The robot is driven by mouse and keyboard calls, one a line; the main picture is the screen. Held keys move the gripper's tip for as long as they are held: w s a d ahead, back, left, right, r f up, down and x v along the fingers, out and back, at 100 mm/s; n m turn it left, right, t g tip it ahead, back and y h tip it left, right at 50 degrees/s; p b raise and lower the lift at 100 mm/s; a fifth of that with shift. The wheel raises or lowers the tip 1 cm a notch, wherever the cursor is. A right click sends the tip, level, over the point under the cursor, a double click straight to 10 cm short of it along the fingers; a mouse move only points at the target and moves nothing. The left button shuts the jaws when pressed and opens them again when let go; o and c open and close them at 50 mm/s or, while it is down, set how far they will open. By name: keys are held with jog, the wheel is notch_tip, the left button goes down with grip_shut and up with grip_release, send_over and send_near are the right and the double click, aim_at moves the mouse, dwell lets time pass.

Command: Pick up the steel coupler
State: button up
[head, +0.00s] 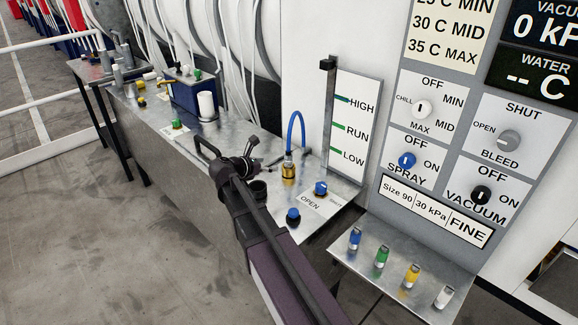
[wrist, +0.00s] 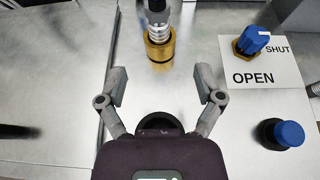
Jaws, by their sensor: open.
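The steel coupler (wrist: 157,14) is a silver collar at the top of the wrist view, cut off by the frame edge. It sits on a brass fitting (wrist: 159,46) standing upright on the metal bench. In the head view the brass fitting (head: 288,174) has a blue hose (head: 297,121) looping up from its top; the coupler is small there. My gripper (wrist: 160,80) is open and empty. Its two fingers are spread left and right, short of the brass fitting in the wrist view, and touch neither the fitting nor the coupler.
A blue valve knob (wrist: 252,40) on an OPEN/SHUT plate and a blue-topped black knob (wrist: 285,133) stand right of my gripper. A gauge board (head: 352,128) stands behind. Colored plugs (head: 383,256) line a lower shelf at right. Bare bench lies left of the fitting.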

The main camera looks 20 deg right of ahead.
aim_at(288, 161)
jog(key=shift+b+x, duration=1)
jog(key=shift+x, duration=2.1)
jog(key=shift+w, duration=0.1)
jog(key=shift+b+x, duration=1)
jog(key=shift+x, duration=1.6)
jog(key=shift+w, duration=0.1)
jog(key=shift+c, duration=0.3)
grip_shut()
